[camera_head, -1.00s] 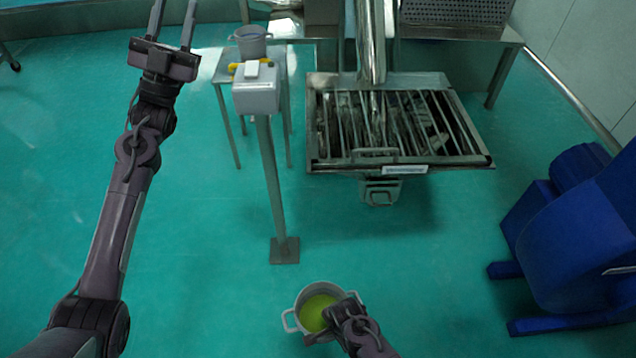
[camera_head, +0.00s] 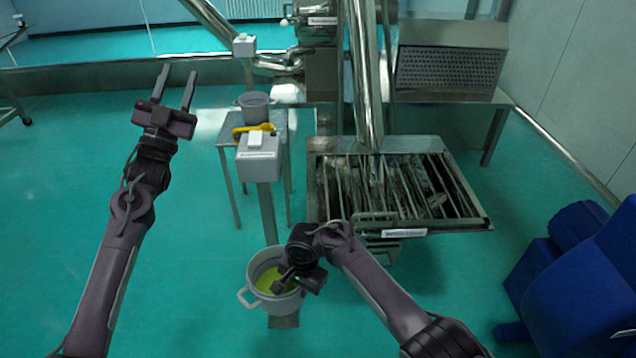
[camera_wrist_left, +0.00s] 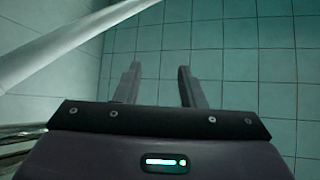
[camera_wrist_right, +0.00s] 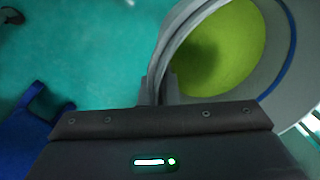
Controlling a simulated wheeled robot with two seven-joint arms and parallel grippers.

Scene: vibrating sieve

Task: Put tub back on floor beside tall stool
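The tub (camera_head: 262,304) is a grey round pot with side handles and yellow-green contents. It is in front of the post's foot in the head view, and its inside also shows in the right wrist view (camera_wrist_right: 278,62). My right gripper (camera_head: 290,282) is shut on the tub's near right side, its fingers pinching the rim or handle (camera_wrist_right: 160,88). The tub looks held above the floor, but its height is hard to tell. The tall stool (camera_head: 292,122) is a steel stand behind the post, with a smaller grey pot on top. My left gripper (camera_head: 174,90) is open and empty.
A post with a grey control box (camera_head: 258,163) and yellow part stands before the stool. The sieve tray (camera_head: 395,190) is to the right, a blue machine (camera_head: 585,270) at far right. Green floor (camera_head: 195,260) is free left of the post.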

